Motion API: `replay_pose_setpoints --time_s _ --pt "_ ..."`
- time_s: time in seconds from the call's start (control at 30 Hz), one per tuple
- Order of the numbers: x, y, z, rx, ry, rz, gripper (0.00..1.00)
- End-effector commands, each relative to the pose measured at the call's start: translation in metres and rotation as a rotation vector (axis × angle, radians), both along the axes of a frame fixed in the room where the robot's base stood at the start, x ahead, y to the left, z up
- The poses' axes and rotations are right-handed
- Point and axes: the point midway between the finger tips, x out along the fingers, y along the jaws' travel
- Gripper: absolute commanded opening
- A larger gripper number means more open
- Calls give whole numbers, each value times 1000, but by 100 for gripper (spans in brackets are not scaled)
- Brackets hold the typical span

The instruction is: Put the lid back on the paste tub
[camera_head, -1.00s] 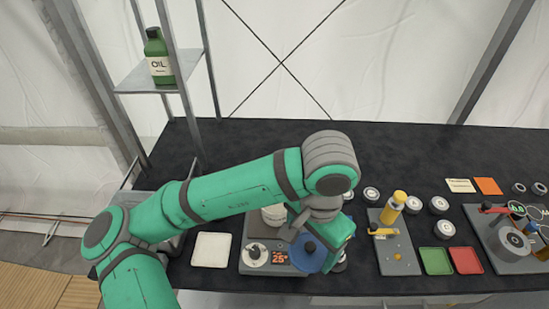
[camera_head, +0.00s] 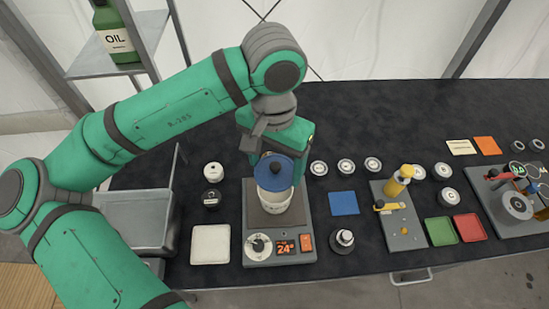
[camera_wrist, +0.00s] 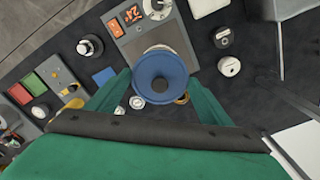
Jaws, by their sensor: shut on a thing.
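The blue lid (camera_head: 266,168) with its dark knob is held by my gripper (camera_head: 276,158), which is shut on it. The white paste tub (camera_head: 275,203) stands upright on the hot plate (camera_head: 254,217). The lid is over the tub's mouth and hides most of it; I cannot tell whether it touches the rim. In the wrist view the lid (camera_wrist: 162,80) sits between my fingers, and a pale strip of the tub (camera_wrist: 160,48) shows beyond it.
The hot plate's dial (camera_head: 258,246) and orange display are at its front. A white pad (camera_head: 210,245) lies to the left, with two small jars behind it. A blue square (camera_head: 344,203) and a knobbed weight (camera_head: 344,240) lie to the right. Several round tins stand behind.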

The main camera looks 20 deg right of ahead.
Motion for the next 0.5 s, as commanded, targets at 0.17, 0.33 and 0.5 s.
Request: replay_pose_setpoints --time_s 0.17,0.33,0.5 --pt "2 -1 1 -2 2 13 52" --pt "1 -3 -11 -2 4 7 52" --pt "0 -5 -26 -1 3 0 52"
